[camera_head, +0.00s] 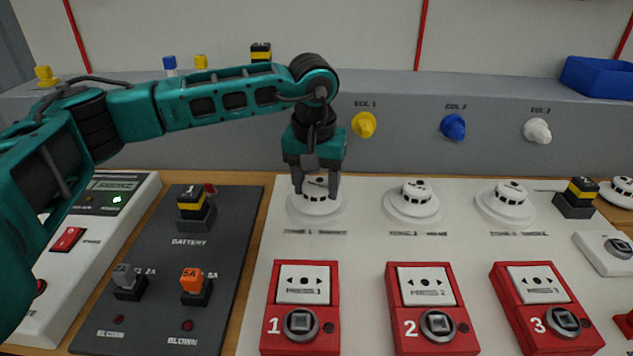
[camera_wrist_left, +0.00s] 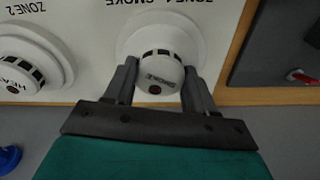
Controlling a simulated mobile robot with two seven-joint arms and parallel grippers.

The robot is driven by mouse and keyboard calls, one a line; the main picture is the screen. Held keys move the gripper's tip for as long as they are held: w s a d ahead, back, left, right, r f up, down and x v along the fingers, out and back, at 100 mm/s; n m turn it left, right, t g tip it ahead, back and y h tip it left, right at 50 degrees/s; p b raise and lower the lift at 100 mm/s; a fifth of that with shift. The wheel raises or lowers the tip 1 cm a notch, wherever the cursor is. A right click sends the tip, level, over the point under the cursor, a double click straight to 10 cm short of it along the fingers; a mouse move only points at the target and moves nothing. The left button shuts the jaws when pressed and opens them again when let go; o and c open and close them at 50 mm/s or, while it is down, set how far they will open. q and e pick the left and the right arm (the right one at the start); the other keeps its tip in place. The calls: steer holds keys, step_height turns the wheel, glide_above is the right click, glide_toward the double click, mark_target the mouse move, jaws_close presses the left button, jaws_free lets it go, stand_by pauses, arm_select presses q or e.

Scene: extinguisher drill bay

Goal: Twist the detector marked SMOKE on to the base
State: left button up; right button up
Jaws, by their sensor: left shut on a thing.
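The white detector marked SMOKE (camera_wrist_left: 160,72) is between the fingers of my left gripper (camera_wrist_left: 157,85) in the left wrist view. In the head view my left gripper (camera_head: 316,188) points down and is shut on this detector (camera_head: 317,182). The detector is upright at the round white base (camera_head: 318,208) above the Zone 1 label; the base also shows in the left wrist view (camera_wrist_left: 127,42). I cannot tell whether detector and base are locked together. My right gripper is not in view.
A detector marked HEAT (camera_wrist_left: 18,78) sits on the Zone 2 base, left in the wrist view. In the head view another detector (camera_head: 508,192) stands farther right. Red call points (camera_head: 300,340) line the front. A battery panel (camera_head: 165,270) lies left. A grey ledge (camera_head: 420,155) rises behind.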

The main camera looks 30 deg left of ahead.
arm_select(q)
steer(key=shift+m, duration=0.3)
steer(key=shift+m, duration=1)
steer(key=o, duration=1.5)
steer(key=shift+c, duration=0.2)
steer(key=shift+r+p, duration=2.35)
steer(key=shift+r, duration=1.2)
steer(key=shift+s+f, duration=0.1)
